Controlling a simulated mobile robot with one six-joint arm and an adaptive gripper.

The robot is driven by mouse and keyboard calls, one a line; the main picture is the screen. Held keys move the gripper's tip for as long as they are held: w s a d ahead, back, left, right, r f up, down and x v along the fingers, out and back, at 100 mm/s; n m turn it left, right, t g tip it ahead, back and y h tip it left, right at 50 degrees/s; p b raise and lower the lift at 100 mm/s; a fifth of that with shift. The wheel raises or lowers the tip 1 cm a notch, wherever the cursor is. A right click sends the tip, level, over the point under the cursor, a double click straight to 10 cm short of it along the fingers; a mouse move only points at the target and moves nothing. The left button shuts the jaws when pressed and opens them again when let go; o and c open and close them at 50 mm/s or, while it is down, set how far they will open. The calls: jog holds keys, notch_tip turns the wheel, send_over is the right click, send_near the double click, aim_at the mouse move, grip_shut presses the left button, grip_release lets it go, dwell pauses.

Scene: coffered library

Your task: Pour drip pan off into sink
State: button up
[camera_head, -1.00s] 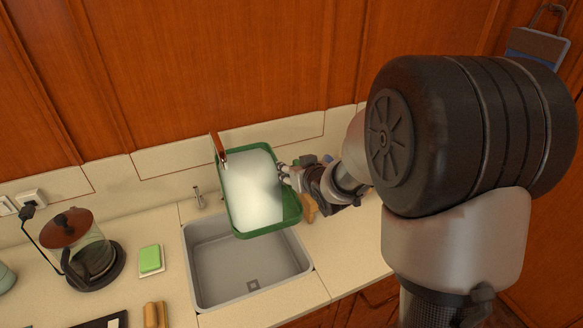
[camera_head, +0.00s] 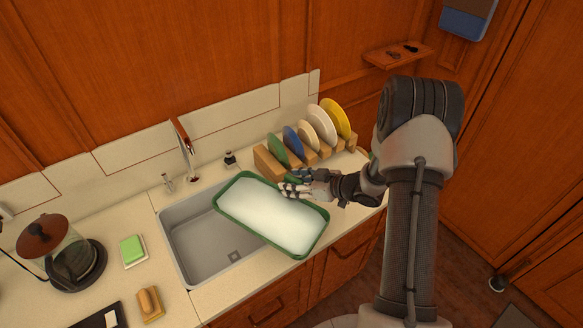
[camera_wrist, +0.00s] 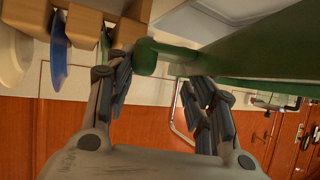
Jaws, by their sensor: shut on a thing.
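The drip pan (camera_head: 262,212) is a green-rimmed rectangular tray with a white, cloudy interior. I cannot tell from its surface how much liquid it holds. It hangs above the right part of the grey sink (camera_head: 190,250) and the counter beside it, its near right end reaching past the counter's front edge.
A dish rack (camera_head: 268,163) with several coloured plates stands behind my gripper. A tap (camera_head: 186,145) rises behind the sink, with a small dark bottle (camera_head: 230,159) nearby.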

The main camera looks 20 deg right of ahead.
jog(key=shift+f+b, duration=2.2)
jog(key=shift+f, duration=0.4)
jog(key=shift+n+h, duration=0.4)
jog(key=shift+h, duration=0.2)
jog(key=shift+a+r+p, duration=0.15)
jog(key=shift+r+p, duration=0.3)
jog(key=shift+r, duration=0.6)
jog(key=shift+a+r+p, duration=0.1)
jog(key=shift+r+p, duration=0.35)
jog(key=shift+r, duration=0.55)
jog(key=shift+a+r+n+h, duration=0.2)
jog(key=shift+a+r+h, duration=0.15)
jog(key=shift+r, duration=0.5)
jog(key=shift+a+r+n+h, duration=0.25)
jog(key=shift+r+h, duration=0.15)
jog(key=shift+r, duration=0.45)
jog(key=shift+a+r+n+h, duration=0.15)
jog(key=shift+a+r+h, duration=0.2)
jog(key=shift+r, duration=0.5)
jog(key=a+r+n+h+b, duration=0.4)
jog(key=a+r+h+b, duration=0.3)
jog(key=a+r+b, duration=0.4)
jog(key=shift+s+a+r, duration=0.35)
jog(key=shift+a+r, duration=0.9)
jog(key=shift+a, duration=0.85)
